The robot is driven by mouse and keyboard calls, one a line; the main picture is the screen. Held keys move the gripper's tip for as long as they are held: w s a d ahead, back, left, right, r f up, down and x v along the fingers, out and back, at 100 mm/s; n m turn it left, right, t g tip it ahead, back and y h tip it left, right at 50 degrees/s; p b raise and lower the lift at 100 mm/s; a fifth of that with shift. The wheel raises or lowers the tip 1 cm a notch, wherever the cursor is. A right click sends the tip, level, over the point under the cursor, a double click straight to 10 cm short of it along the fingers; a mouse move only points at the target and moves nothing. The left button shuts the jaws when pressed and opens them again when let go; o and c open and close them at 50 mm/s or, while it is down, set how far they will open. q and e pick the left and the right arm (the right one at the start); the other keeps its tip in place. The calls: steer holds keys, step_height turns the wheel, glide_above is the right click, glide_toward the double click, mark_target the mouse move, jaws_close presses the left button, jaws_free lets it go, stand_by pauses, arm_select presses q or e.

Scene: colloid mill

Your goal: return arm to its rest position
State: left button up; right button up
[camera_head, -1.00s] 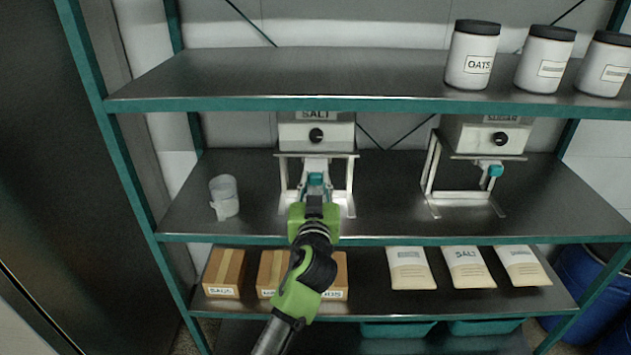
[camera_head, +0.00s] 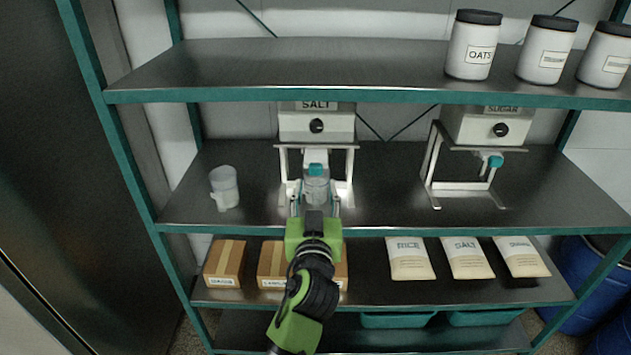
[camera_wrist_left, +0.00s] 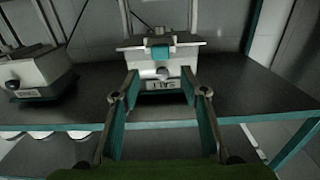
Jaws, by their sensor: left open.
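My left gripper (camera_head: 316,208) reaches up from below in the head view, in front of the salt dispenser (camera_head: 316,124) on the middle shelf. Its two fingers are spread apart. A pale grey, cup-like shape (camera_head: 316,188) shows between them, under the dispenser's teal valve (camera_head: 316,170); I cannot tell whether they touch it. In the left wrist view the fingers (camera_wrist_left: 160,90) are wide apart with nothing gripped between their pads. The salt dispenser (camera_wrist_left: 162,85) shows upside down beyond them. My right gripper is not in view.
A translucent cup (camera_head: 225,188) stands left on the middle shelf (camera_head: 390,200). The sugar dispenser (camera_head: 495,128) stands right. Jars (camera_head: 472,48) are on the upper shelf (camera_head: 300,70); boxes (camera_head: 225,262) and bags (camera_head: 410,260) are below. Blue barrels (camera_head: 575,275) stand at right.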

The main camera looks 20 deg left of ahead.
arm_select(q)
steer(key=shift+s, duration=0.25)
steer(key=s+d+f+m+g+h+b, duration=0.1)
steer(key=s+d+f+m+g+h, duration=0.15)
steer(key=f, duration=1.35)
steer(key=s+d+f+m+g+h+b, duration=0.1)
steer(key=s+d+f+m+g+h, duration=0.15)
steer(key=f, duration=1.45)
steer(key=s+a+f+m+g, duration=0.1)
steer(key=s+f+g, duration=0.1)
steer(key=s+f, duration=0.65)
steer(key=s+a+f+g, duration=0.1)
steer(key=s+f+g, duration=0.3)
steer(key=f, duration=0.8)
steer(key=s+a+f+g, duration=0.1)
steer(key=s+a+f, duration=0.2)
steer(key=s, duration=0.9)
steer(key=s+a+f+g+b, duration=0.1)
steer(key=s+a+f+g, duration=0.1)
steer(key=s+f, duration=0.7)
steer(key=s+a+f+g+b, duration=0.1)
steer(key=s+f, duration=0.6)
steer(key=s, duration=0.8)
steer(key=a+g, duration=0.1)
steer(key=a, duration=0.1)
steer(key=shift+a, duration=0.3)
